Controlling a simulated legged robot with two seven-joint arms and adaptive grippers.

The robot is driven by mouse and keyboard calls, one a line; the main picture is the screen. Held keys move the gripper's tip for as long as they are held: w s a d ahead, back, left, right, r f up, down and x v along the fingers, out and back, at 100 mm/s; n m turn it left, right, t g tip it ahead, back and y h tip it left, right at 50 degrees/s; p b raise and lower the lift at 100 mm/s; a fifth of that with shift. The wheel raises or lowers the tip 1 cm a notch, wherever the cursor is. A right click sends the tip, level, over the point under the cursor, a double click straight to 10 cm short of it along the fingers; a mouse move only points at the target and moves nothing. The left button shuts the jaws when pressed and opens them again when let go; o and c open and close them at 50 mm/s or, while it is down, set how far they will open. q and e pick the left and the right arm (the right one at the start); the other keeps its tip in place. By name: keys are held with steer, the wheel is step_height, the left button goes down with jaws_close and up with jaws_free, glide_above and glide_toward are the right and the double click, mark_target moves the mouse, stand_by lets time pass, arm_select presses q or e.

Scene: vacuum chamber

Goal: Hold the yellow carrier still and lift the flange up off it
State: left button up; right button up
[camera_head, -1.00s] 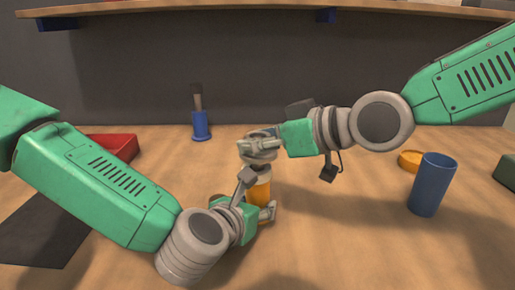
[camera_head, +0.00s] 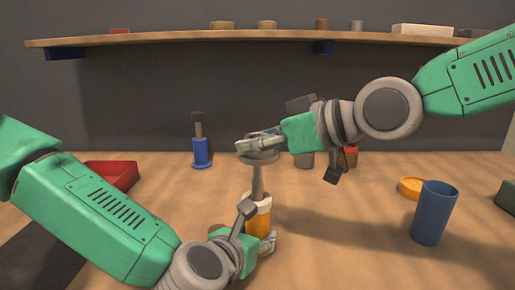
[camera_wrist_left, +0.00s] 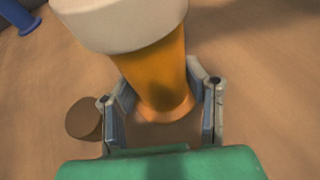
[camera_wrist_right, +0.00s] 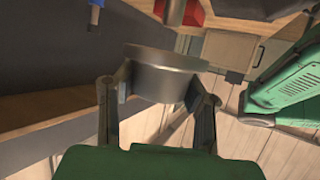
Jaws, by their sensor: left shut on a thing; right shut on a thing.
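The yellow carrier (camera_head: 264,224) stands upright on the table, with a white collar and a grey post rising from its top. My left gripper (camera_head: 258,228) is shut around its lower body; the left wrist view also shows the carrier (camera_wrist_left: 158,75) between the fingers. The grey metal flange (camera_head: 263,158) is above the carrier, around the height of the post's top. My right gripper (camera_head: 258,144) is shut on it, and the right wrist view shows the flange (camera_wrist_right: 160,82) between both fingers. I cannot tell whether the post's tip is clear of the flange.
A blue cup (camera_head: 434,212) and a yellow disc (camera_head: 411,188) stand to the right. A blue stand (camera_head: 201,152) and a red tray (camera_head: 118,174) are at the back left. Grey and red items sit behind my right gripper. A shelf (camera_head: 200,38) runs above the table.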

arm_select(q)
steer(key=o, duration=1.1)
